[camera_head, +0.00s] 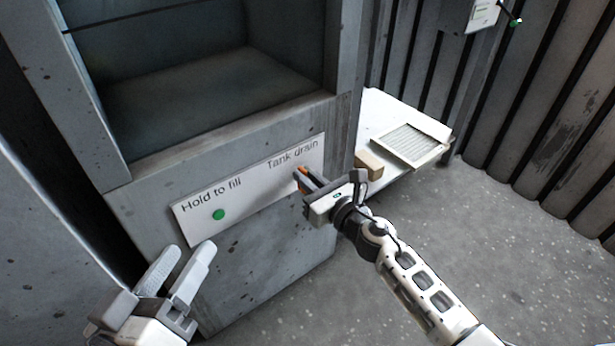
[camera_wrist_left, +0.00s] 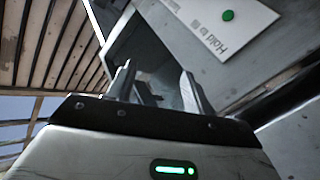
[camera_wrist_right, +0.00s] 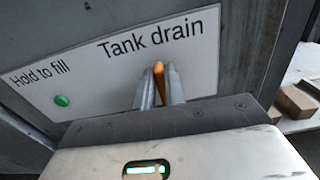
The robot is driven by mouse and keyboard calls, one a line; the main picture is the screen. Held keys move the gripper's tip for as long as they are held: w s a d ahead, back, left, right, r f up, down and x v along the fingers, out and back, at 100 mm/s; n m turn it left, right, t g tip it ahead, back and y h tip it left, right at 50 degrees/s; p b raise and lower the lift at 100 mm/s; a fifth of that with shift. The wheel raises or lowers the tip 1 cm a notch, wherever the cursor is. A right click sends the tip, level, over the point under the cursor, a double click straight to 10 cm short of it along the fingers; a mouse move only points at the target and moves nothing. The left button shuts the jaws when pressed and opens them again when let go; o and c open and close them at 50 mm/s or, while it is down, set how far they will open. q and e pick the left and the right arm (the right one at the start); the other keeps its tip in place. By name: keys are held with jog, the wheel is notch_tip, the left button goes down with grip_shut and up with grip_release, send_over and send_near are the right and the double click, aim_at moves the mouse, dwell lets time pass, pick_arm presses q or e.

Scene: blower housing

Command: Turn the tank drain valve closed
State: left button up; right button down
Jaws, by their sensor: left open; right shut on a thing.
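The tank drain valve has an orange handle (camera_head: 303,176) under the "Tank drain" lettering on the white label plate (camera_head: 255,184) of the grey housing. In the right wrist view the orange handle (camera_wrist_right: 159,84) stands roughly upright in that picture, between the fingers. My right gripper (camera_head: 302,182) is shut on the handle; its fingers hide part of it and its pivot. My left gripper (camera_head: 190,258) is open and empty, in front of and below the left part of the plate. In the left wrist view its fingers (camera_wrist_left: 155,85) are spread with nothing between them.
A green button (camera_head: 218,214) sits under "Hold to fill", above my left gripper. A white table (camera_head: 375,105) at the right holds a brown block (camera_head: 369,164) and a framed pleated filter (camera_head: 412,146). An open cavity (camera_head: 210,85) lies above the plate. Floor at right is clear.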

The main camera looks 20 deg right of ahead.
pick_arm(q)
jog(key=p, duration=0.1)
jog(key=f+g+y+p, duration=0.1)
jog(key=p, duration=0.1)
jog(key=shift+s+a+f+m, duration=0.1)
jog(key=shift+a+f+m, duration=0.05)
jog(key=shift+a+m, duration=0.2)
pick_arm(e)
jog(key=m, duration=0.6)
jog(key=d+f+m, duration=0.1)
jog(key=m, duration=0.5)
jog(key=d+f+m, duration=0.1)
jog(key=m, duration=0.4)
jog(key=shift+w+m, duration=0.3)
jog(key=shift+m, duration=0.1)
jog(key=shift+f, duration=0.1)
jog(key=c, duration=1.5)
grip_release()
jog(key=shift+o, duration=0.2)
